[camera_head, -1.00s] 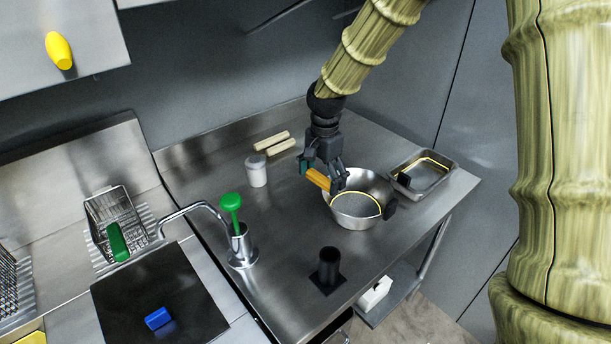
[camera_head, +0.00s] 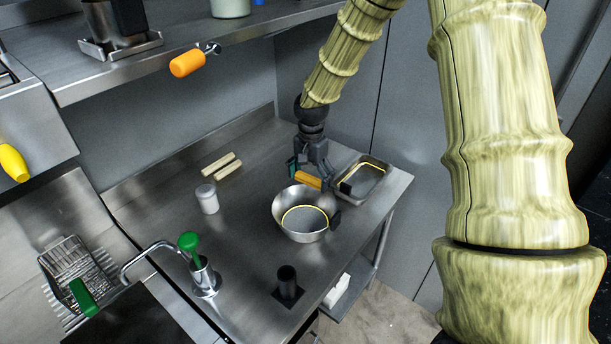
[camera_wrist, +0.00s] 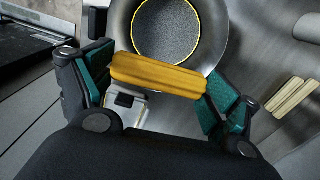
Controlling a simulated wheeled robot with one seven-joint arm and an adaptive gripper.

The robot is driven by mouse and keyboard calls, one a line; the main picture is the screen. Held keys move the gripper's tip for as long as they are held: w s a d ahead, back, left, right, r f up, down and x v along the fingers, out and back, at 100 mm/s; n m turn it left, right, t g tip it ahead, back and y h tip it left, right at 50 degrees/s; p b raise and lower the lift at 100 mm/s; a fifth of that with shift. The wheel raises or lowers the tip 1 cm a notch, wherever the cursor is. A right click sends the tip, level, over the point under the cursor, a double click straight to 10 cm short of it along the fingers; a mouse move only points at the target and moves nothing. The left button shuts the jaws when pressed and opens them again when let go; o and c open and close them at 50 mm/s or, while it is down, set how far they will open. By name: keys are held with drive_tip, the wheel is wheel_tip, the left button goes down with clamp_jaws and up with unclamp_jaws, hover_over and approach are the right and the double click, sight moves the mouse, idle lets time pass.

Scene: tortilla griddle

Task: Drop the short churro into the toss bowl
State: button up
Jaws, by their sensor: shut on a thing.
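My gripper (camera_head: 309,181) is shut on a golden-brown ridged churro (camera_head: 308,182), held crosswise between the fingertips. In the wrist view the churro (camera_wrist: 158,76) spans between the two green-padded fingers. The toss bowl (camera_head: 293,200) is a round steel bowl with a grey bottom ringed in yellow. In the head view the churro and gripper are at the bowl's far right rim, above it. In the wrist view the bowl (camera_wrist: 218,30) lies beyond the churro, which overlaps its near rim. The exact height above the rim is hard to tell.
A rectangular steel pan (camera_head: 384,172) stands right of the bowl, near the table edge.

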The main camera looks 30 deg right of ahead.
sight(311, 177)
drive_tip(key=shift+f+b, duration=1.95)
drive_tip(key=shift+f, duration=0.9)
drive_tip(key=o, duration=0.6)
drive_tip(key=shift+o, duration=0.2)
wheel_tip(311, 177, up, 12)
drive_tip(key=shift+r, duration=0.1)
